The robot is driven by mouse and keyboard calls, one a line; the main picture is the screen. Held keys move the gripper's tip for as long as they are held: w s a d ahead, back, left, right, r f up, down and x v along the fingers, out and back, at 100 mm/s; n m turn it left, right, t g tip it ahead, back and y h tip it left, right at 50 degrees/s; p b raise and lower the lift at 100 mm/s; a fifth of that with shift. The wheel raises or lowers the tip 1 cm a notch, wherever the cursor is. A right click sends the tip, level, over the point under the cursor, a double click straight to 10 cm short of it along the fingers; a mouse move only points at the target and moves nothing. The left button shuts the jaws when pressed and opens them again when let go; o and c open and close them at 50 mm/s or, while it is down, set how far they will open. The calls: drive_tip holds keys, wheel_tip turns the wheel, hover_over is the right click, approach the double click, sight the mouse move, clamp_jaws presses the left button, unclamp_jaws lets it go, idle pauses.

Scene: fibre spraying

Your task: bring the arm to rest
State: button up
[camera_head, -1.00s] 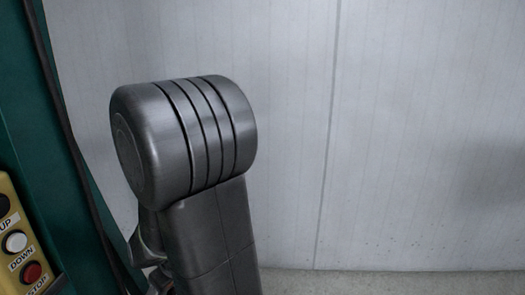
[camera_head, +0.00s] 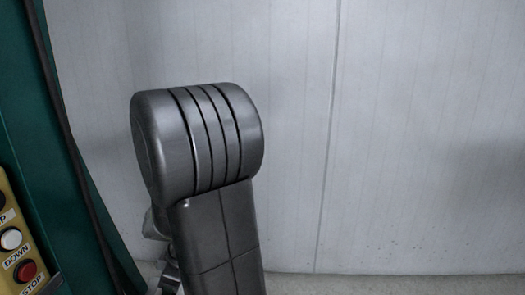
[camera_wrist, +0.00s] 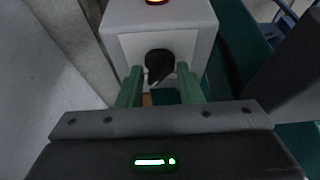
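My gripper (camera_wrist: 160,70) shows in the wrist view with two green fingers standing apart. It is open, and I see nothing held between them. Beyond the fingertips is a grey box (camera_wrist: 115,15) with a white front plate and a black knob or switch (camera_wrist: 159,64). I cannot tell how far the knob is from the fingertips. In the head view my grey arm is raised and bent, with its rounded joint near the middle left. My gripper cannot be made out there.
A green post (camera_head: 40,150) with a dark cable stands at the left of the head view. A yellow button panel (camera_head: 22,240) marked DOWN and STOP is on it. A pale wall (camera_head: 430,130) fills the back. An orange-red light (camera_wrist: 157,2) tops the grey box.

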drive_tip(key=n+g+p, duration=0.1)
drive_tip(key=n+p, duration=0.1)
drive_tip(key=n, duration=0.1)
drive_tip(key=shift+w+r, duration=0.15)
drive_tip(key=shift+w+n+g+p, duration=0.1)
drive_tip(key=shift+n+g+p, duration=0.4)
drive_tip(key=shift+n+p, duration=0.5)
drive_tip(key=shift+n, duration=0.3)
